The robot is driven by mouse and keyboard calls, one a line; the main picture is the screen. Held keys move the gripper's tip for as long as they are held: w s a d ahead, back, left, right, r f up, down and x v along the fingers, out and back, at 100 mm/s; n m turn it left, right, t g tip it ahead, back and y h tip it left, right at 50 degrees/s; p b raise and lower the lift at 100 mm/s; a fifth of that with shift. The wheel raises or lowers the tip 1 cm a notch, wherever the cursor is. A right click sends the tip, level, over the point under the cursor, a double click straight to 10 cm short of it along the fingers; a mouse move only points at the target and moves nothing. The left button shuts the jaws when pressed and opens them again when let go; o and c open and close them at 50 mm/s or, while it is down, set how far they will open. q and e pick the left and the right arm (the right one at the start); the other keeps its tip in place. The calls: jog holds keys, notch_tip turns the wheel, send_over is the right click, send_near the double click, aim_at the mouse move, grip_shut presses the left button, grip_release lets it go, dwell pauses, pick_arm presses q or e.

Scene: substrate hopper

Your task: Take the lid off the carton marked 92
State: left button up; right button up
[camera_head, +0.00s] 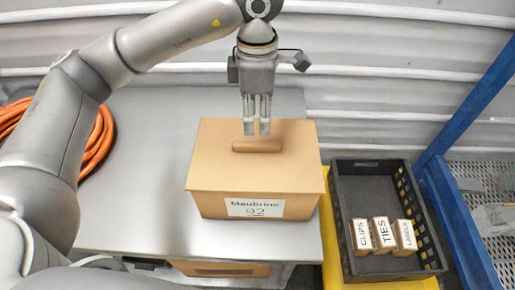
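The carton marked 92 (215,207) stands on the grey metal table, closed, with a white label reading "Maubrins 92" on its front. Its tan lid (215,160) is on top and has a light brown bar handle (257,146) across its middle. My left gripper (257,130) points straight down over the lid, its fingertips just above or behind the handle. A narrow empty gap shows between the two fingers. I cannot tell whether the fingertips touch the handle. My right gripper is not in view.
A black crate (342,215) right of the table holds small boxes labelled CLIPS, TIES and LABELS. A blue frame (458,225) stands beyond it. An orange hose (98,150) lies at the left. Another carton (220,269) shows below the table edge. The table left of the carton is clear.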

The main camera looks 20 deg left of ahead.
aim_at(256, 143)
pick_arm(q)
jog(key=shift+s+f, duration=0.25)
jog(key=shift+f, duration=0.65)
jog(key=shift+f+p, duration=0.5)
jog(key=shift+p, duration=0.05)
notch_tip(256, 143, down, 4)
jog(key=shift+r+p, duration=0.1)
jog(key=shift+p, duration=1.1)
jog(key=shift+f, duration=0.45)
jog(key=shift+c, duration=0.5)
grip_shut()
